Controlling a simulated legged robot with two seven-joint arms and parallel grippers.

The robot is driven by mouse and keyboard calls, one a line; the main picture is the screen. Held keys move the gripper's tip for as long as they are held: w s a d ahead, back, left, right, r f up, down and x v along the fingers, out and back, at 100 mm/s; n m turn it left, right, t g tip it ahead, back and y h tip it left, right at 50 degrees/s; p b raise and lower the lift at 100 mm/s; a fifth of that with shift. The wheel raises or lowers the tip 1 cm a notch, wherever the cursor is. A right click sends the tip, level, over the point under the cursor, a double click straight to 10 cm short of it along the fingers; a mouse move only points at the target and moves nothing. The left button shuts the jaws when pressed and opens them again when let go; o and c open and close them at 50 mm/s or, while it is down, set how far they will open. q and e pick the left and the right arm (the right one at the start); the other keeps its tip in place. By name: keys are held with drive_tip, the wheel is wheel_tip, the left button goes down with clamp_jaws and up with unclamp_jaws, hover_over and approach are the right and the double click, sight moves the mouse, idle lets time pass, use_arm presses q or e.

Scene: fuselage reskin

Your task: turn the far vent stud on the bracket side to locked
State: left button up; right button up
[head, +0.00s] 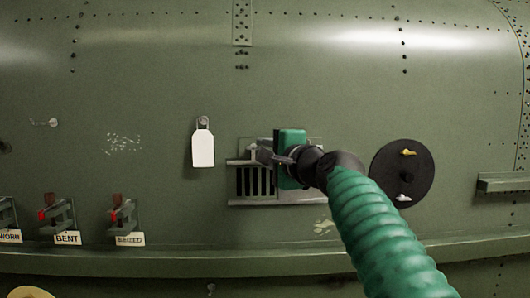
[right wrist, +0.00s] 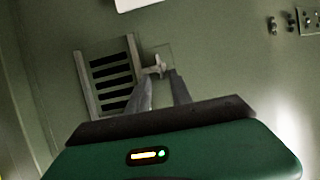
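The slatted vent (head: 258,182) is set in the green fuselage skin; its dark slots also show in the right wrist view (right wrist: 110,76). A small pale winged stud (right wrist: 156,66) sits on a plate beside the slats. My right gripper (head: 260,152) is at the vent and its green body covers part of the vent's right side in the head view. In the right wrist view its two fingers (right wrist: 160,78) are apart, with the stud at or just beyond the gap between the tips. I cannot tell whether they touch it. My left gripper is not in view.
A white tag (head: 203,149) hangs left of the vent. A black disc (head: 390,188) with a yellow and a white winged piece is to the right. Red-tipped clamps (head: 118,214) with labels stand along the lower left ledge. A small shelf bracket (head: 505,182) is at far right.

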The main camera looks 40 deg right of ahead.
idle(0.4)
drive_tip(key=s+a+b, duration=0.2)
drive_tip(key=s+b, duration=0.5)
drive_tip(key=s, duration=0.9)
drive_tip(key=shift+s+a, duration=0.2)
drive_tip(key=shift+a, duration=0.1)
drive_tip(key=shift+d, duration=0.1)
